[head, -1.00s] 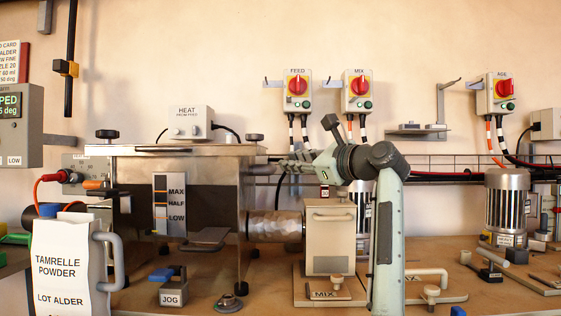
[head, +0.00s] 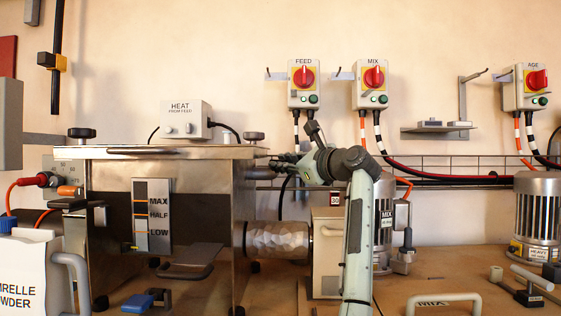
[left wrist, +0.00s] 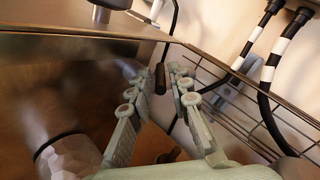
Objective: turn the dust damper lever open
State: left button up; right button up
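No lever labelled as a dust damper is readable. A yellow-and-black lever-like part (head: 52,62) sits on a black vertical pipe (head: 57,30) at the upper left of the head view; I cannot tell whether it is the damper lever. My left gripper (head: 284,164) is at the right end of the steel hopper, just below its lid level, pointing left. In the left wrist view my left gripper (left wrist: 158,76) has its fingers apart. A dark cable end (left wrist: 160,78) shows between or beyond the fingertips; contact is unclear. My right gripper is out of view.
The steel hopper (head: 210,190) with its lid knobs stands close on the left. A wire rack (head: 450,170) and cables run behind my arm. Switch boxes marked FEED (head: 303,80) and MIX (head: 373,82) hang on the wall. A powder jug (head: 30,275) is at lower left.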

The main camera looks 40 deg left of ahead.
pick_arm(q)
jog(key=shift+w+a, duration=0.2)
jog(key=shift+a, duration=0.25)
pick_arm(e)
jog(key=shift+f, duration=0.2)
pick_arm(q)
jog(key=shift+c, duration=0.5)
grip_shut()
jog(key=m+t+h+b, duration=0.1)
jog(key=t, duration=0.1)
jog(key=s+m+t+h+b, duration=0.1)
jog(key=m+t, duration=0.1)
jog(key=m+t+h+b, duration=0.1)
jog(key=t, duration=0.1)
jog(key=shift+s+a+m+h, duration=0.2)
jog(key=shift+a+m+h, duration=0.1)
jog(key=shift+a, duration=0.05)
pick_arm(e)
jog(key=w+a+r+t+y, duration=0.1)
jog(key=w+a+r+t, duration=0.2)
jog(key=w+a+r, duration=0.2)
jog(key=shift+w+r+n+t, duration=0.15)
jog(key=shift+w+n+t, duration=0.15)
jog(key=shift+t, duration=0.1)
